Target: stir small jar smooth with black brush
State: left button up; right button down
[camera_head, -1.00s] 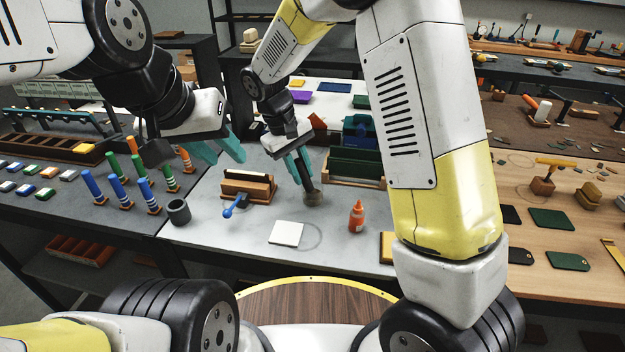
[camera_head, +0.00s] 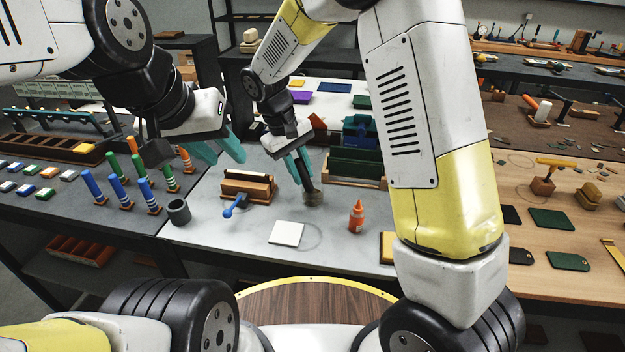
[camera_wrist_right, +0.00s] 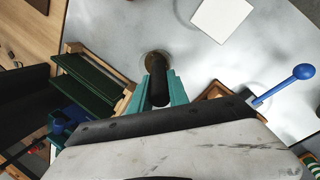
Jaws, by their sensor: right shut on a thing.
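My right gripper (camera_head: 299,170) has teal fingers and is shut on the black brush (camera_wrist_right: 159,84), whose dark handle shows between the fingers in the right wrist view.
A wooden block holder (camera_head: 247,187) with a blue-handled tool stands left of the jar. An orange bottle (camera_head: 356,216) stands to its right, a white tile (camera_head: 286,233) in front. A green rack (camera_head: 356,166) is behind.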

jog(key=shift+d, duration=0.4)
jog(key=shift+w+d, duration=0.1)
jog(key=shift+w, duration=0.4)
jog(key=shift+a, duration=0.3)
jog(key=shift+s+a, duration=0.2)
jog(key=shift+a, duration=0.05)
jog(key=shift+s+d, duration=0.1)
jog(key=shift+s, duration=0.2)
